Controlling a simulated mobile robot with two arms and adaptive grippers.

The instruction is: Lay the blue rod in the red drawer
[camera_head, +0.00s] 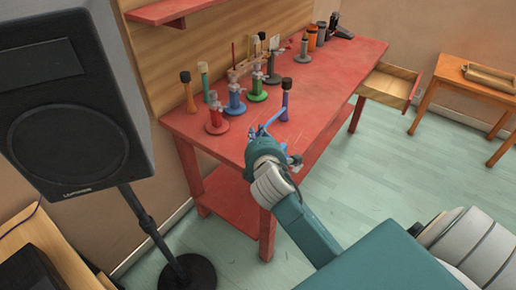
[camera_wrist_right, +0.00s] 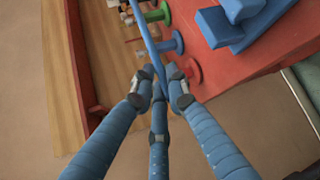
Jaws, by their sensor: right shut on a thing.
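The blue rod (camera_wrist_right: 148,42) is thin and runs up from between the fingers of my right gripper (camera_wrist_right: 160,85) in the right wrist view. The gripper is shut on it. The red drawer (camera_head: 414,92) is pulled out at the bench's far right, with a red front and pale wooden inside. It looks empty. The gripper is well apart from it, nearer and to the left. My left gripper is not in view.
The red workbench (camera_head: 335,80) carries several coloured stands, including a red one (camera_head: 216,118) and a blue one (camera_head: 235,100), and a purple upright piece (camera_head: 285,100). Dark cylinders stand at the back. A black speaker (camera_head: 75,130) is at left. A small wooden table (camera_head: 450,78) stands right of the drawer.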

